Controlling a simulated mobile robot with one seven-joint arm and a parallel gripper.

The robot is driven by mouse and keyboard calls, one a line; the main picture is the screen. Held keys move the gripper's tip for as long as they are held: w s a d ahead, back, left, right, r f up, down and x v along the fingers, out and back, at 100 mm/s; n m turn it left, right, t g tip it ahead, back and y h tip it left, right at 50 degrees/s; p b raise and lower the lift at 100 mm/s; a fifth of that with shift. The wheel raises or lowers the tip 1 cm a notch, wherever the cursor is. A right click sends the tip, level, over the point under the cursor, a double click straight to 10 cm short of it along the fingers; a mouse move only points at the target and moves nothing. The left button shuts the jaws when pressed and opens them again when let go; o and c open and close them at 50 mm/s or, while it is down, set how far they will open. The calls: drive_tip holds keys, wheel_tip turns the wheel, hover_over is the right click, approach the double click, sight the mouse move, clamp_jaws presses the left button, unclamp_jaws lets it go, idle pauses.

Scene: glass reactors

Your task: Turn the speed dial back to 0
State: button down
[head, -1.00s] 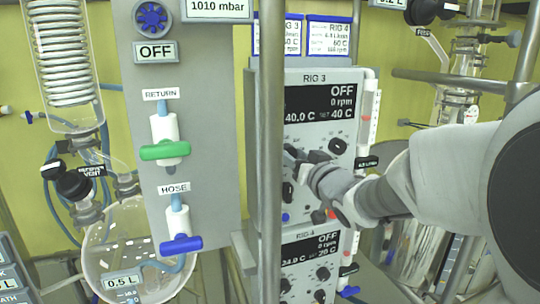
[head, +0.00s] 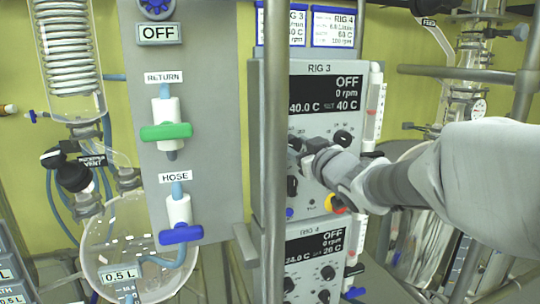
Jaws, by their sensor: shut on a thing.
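The RIG 3 control box (head: 297,72) stands behind a vertical metal pole. Its display (head: 324,93) reads OFF, 0 rpm, 40.0 C and SET 40 C. My gripper (head: 301,147) reaches in from the right and is shut at the upper left of the dial area. What it holds there seems to be the upper-left dial, mostly hidden by the jaws; its pointer and label cannot be read. Another black dial (head: 343,138) shows to the right, and one (head: 293,187) shows below.
The metal pole (head: 274,150) passes just left of my gripper. A yellow and red button (head: 335,204) sits below my wrist. The RIG 4 box (head: 318,262) stands underneath. A grey panel with green (head: 166,132) and blue (head: 181,234) valve handles is at left.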

drive_tip(key=n+b, duration=0.2)
drive_tip(key=n, duration=0.1)
drive_tip(key=shift+f+n, duration=0.15)
drive_tip(key=shift+n, duration=0.15)
drive_tip(key=n+b, duration=0.2)
drive_tip(key=n, duration=0.1)
drive_tip(key=shift+a+n+b, duration=0.1)
drive_tip(key=shift+n+b, duration=0.2)
drive_tip(key=shift+b, duration=0.05)
drive_tip(key=n+h+b, duration=0.1)
drive_tip(key=n+b, duration=0.2)
drive_tip(key=n, duration=0.2)
drive_tip(key=shift+n, duration=0.3)
drive_tip(key=shift+c, duration=1.5)
unclamp_jaws()
drive_tip(key=shift+s, duration=0.1)
